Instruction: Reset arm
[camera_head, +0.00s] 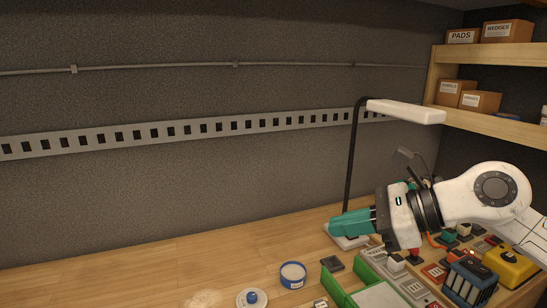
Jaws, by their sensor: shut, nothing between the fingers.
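My gripper (352,224) is at the lower right, with teal fingers pointing left above the wooden bench. The fingers are closed together with nothing between them. My white arm comes in from the right edge behind it. The gripper is in front of the base of a desk lamp (353,170), hiding part of that base. I cannot tell from this one view how far the fingers are from the lamp.
Below the gripper are a green-sided tray (344,288), switch modules, a yellow box (511,264) and a dark blue ribbed block (468,284). A blue-rimmed tub (292,275) and a lid (252,299) stand left. The bench's left part is clear. Shelves (490,56) hold cartons.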

